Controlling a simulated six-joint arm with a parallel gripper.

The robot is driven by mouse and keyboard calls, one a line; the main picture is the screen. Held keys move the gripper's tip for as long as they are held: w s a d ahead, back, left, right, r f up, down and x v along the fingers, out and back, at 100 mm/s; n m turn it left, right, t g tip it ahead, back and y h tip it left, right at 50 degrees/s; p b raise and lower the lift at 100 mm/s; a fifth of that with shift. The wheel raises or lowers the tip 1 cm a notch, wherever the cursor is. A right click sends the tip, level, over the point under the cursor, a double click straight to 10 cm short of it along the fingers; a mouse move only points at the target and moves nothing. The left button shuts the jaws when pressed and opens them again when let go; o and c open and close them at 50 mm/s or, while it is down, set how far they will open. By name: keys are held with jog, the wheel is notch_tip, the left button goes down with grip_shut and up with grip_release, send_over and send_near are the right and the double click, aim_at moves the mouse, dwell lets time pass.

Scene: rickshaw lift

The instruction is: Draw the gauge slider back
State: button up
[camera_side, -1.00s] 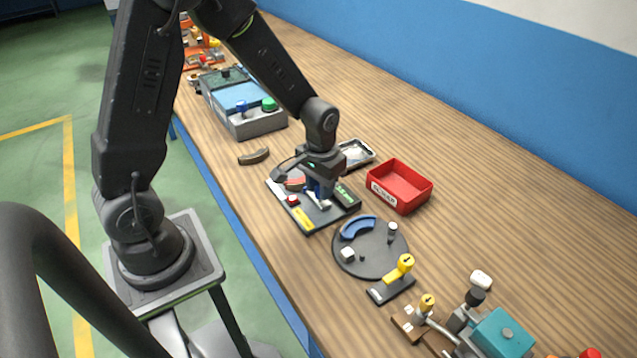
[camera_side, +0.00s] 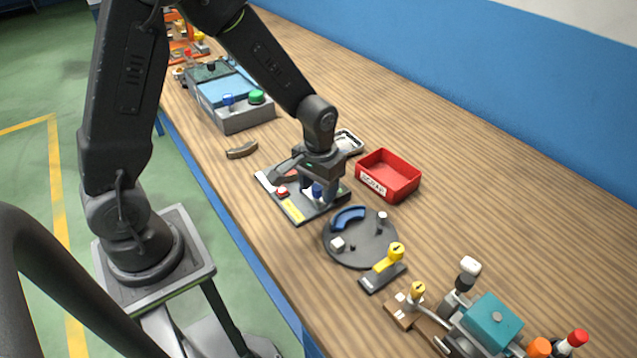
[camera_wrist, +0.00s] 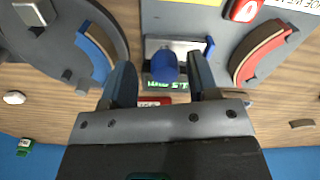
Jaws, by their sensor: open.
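The gauge slider, with a blue knob (camera_wrist: 165,66), stands on a dark grey board (camera_side: 297,214). In the side view the blue knob (camera_side: 317,190) shows under my gripper (camera_side: 319,196). In the wrist view my gripper (camera_wrist: 164,84) is open, with one finger on each side of the knob. Small gaps seem to show between fingers and knob. The knob's base is a grey metal block with a blue piece at its right. A green-lettered label (camera_wrist: 166,87) lies just below the knob in that view.
The board carries a red button (camera_side: 281,191), a yellow label and a curved red piece (camera_wrist: 262,50). A round plate (camera_side: 352,257) with a blue arc stands close by. A red bin (camera_side: 397,187) and a metal tray (camera_side: 349,141) lie behind. A yellow-handled lever (camera_side: 389,260) stands in front.

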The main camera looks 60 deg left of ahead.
aim_at(318, 188)
notch_tip(318, 188, up, 14)
dwell(0.5)
jog(key=shift+f, duration=0.1)
jog(key=s+r+m+t, duration=0.1)
jog(key=s+r+t, duration=0.1)
jog(key=s, duration=0.5)
jog(key=s+d+r+m+t, duration=0.1)
jog(key=s+r+m+t, duration=0.1)
jog(key=s+r, duration=0.3)
jog(key=s+t, duration=0.1)
jog(key=s, duration=0.1)
jog(key=shift+s+d+r+t, duration=0.15)
jog(key=shift+s+d+t, duration=0.15)
